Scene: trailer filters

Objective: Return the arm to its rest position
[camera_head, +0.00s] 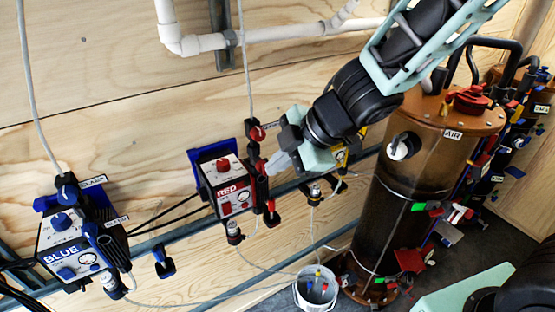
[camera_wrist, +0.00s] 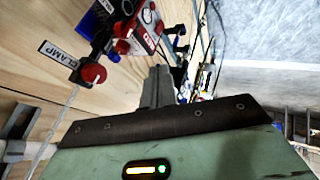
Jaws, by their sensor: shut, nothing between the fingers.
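My arm reaches down from the upper right in the head view. My gripper (camera_head: 271,163) is at its end, just right of the red filter box (camera_head: 222,174) marked RED. Its grey fingers are shut and empty, and also show in the wrist view (camera_wrist: 158,84). In the head view the fingers overlap the red-handled fittings on the box's right side; I cannot tell whether they touch. In the wrist view the red box (camera_wrist: 138,30) is beyond the fingers, with a red knob (camera_wrist: 93,73) and a CLAMP label (camera_wrist: 60,53) to the left.
A blue filter box (camera_head: 77,238) is on the wall at left. A brown AIR tank (camera_head: 412,170) stands right of my gripper, below my arm. White pipes (camera_head: 270,34) run along the upper wall. A white bucket (camera_head: 316,290) is below. Hoses hang between the fittings.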

